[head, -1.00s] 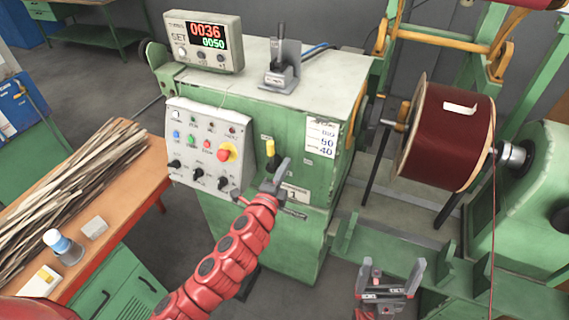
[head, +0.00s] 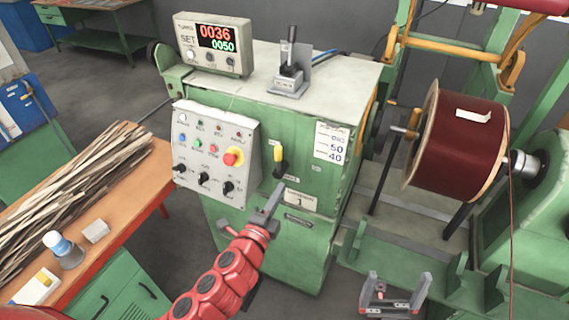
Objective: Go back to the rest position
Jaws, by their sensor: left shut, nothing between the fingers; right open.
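My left gripper (head: 268,208) is shut and empty at the end of the red arm. In the picture it lies just below the yellow-handled lever (head: 279,157) on the front of the green machine cabinet (head: 318,240); the lever shows clear of the fingers. My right gripper (head: 396,290) is open and empty at the lower right, its two fingers pointing up. Most of the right arm is out of view.
A control panel (head: 213,158) with buttons and knobs hangs on the cabinet front. A counter display (head: 212,43) reads 0036 over 0050. A dark red coil (head: 457,143) sits at the right. An orange-topped workbench (head: 128,222) with strips stands at the left.

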